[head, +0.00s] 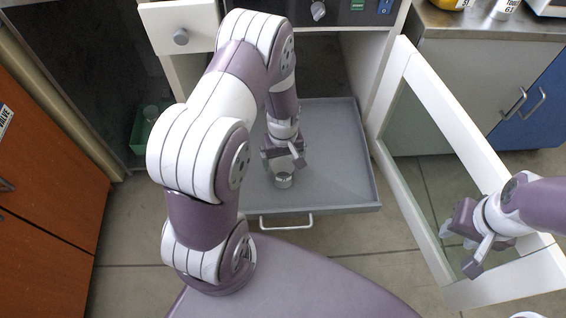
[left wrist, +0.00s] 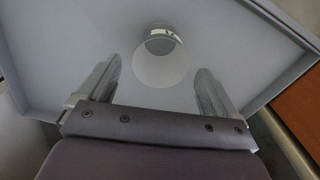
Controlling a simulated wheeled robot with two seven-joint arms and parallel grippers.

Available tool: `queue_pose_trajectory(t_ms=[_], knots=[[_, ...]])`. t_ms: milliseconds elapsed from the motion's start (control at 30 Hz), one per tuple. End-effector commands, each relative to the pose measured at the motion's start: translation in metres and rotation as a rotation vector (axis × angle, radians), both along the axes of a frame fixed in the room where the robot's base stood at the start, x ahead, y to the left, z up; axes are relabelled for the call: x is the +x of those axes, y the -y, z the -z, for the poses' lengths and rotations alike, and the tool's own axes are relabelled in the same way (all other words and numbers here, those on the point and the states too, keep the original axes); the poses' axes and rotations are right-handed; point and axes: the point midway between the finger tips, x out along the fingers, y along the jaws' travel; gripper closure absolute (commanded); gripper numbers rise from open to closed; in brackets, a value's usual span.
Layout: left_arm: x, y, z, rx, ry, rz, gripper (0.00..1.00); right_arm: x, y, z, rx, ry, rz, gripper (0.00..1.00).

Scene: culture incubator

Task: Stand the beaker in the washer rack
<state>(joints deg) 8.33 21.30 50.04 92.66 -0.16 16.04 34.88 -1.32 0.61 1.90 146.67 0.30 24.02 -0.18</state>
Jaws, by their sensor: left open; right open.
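A small clear beaker (head: 283,181) stands on the grey pull-out tray (head: 345,180) in the head view. It also shows in the left wrist view (left wrist: 160,62), with its round opening towards the camera and a small label near the rim. My left gripper (head: 284,161) is open just above and behind the beaker. In the left wrist view, its fingers lie on either side of the beaker, apart from it. My right gripper (head: 463,245) is open and empty at the right, by the white-framed glass door. I cannot make out a washer rack for certain.
A green container (head: 146,128) with glassware stands in a dark space at the left. The white-framed door (head: 408,200) stands open to the right of the tray. A white drawer (head: 180,32) is above left. The tray's right side is clear.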

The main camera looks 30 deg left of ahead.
Motion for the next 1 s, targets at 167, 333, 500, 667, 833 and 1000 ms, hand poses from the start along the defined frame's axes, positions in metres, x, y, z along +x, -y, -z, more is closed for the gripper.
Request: queue_pose_trajectory(t_ms=[167,333,500,667,833,1000], knots=[[0.0,0.0,-0.037,0.001,0.001,0.0,0.07,0.0,0.0,-0.021,0.0,0.0,0.0,0.57],[-0.001,0.011,-0.085,0.005,0.027,0.135,0.07,0.0,0.0,-0.023,0.0,-0.001,0.0,0.57],[-0.044,0.041,-0.177,0.024,0.089,0.533,0.07,0.0,0.0,-0.022,0.0,-0.001,0.0,0.57],[-0.083,0.053,-0.208,0.04,0.115,0.751,0.07,0.0,0.0,-0.022,0.0,-0.001,0.0,0.57],[-0.089,0.054,-0.209,0.04,0.115,0.777,0.07,0.0,0.0,-0.022,0.0,-0.001,0.0,0.57],[-0.088,0.053,-0.209,0.04,0.115,0.775,0.07,0.0,0.0,-0.022,0.0,0.0,0.0,0.57]])
